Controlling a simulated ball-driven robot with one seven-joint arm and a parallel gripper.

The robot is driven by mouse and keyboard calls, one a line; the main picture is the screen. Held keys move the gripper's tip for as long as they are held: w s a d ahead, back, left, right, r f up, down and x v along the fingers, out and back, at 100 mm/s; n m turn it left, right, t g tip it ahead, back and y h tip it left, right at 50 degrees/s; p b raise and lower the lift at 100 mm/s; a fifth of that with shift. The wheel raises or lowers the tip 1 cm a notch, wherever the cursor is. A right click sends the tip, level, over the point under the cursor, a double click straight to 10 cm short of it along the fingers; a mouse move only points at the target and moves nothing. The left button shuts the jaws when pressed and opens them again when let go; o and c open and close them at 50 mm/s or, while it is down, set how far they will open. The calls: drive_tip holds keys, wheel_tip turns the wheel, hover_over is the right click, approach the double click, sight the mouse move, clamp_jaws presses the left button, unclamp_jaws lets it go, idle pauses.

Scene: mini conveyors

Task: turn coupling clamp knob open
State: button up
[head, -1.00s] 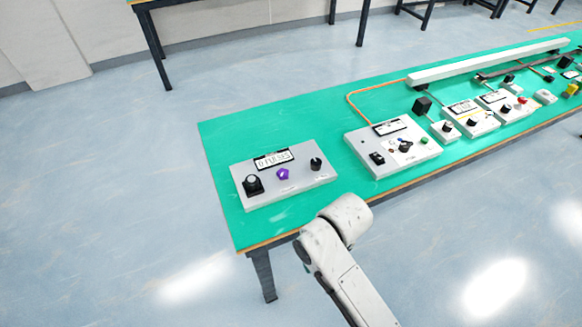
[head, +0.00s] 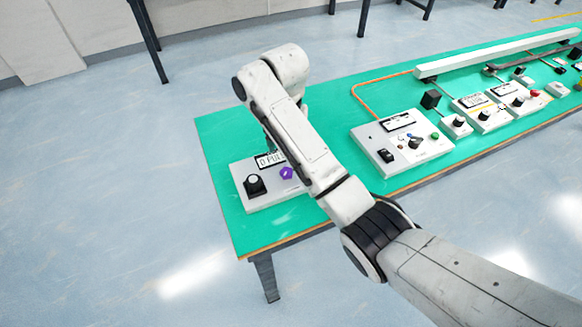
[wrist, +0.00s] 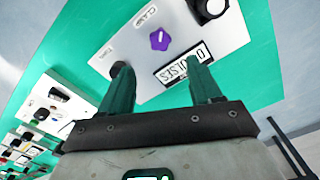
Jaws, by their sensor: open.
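The purple lobed knob (wrist: 159,38) is on a grey control box (wrist: 225,35), with a small label that seems to read CLAMP beside it. The knob also shows in the head view (head: 287,173), just left of my forearm. My gripper (wrist: 158,78) is open and empty, its two dark green fingers spread apart and pointing toward the box. The purple knob appears beyond the gap between the fingertips, apart from them. In the head view my arm hides most of the gripper and the right part of the box.
The box also carries a pulse display (wrist: 184,66) and a large black knob (head: 255,185). A second control box (head: 375,155) stands to the right on the green table (head: 222,135), with several small units farther along. The table's left end is clear.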

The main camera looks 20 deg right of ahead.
sight(287, 171)
wheel_tip(287, 171, down, 10)
drive_tip(key=shift+s+f, duration=0.1)
drive_tip(key=shift+f, duration=0.1)
drive_tip(key=shift+c, duration=0.4)
drive_tip(key=c, duration=1)
drive_tip(key=shift+o, duration=0.2)
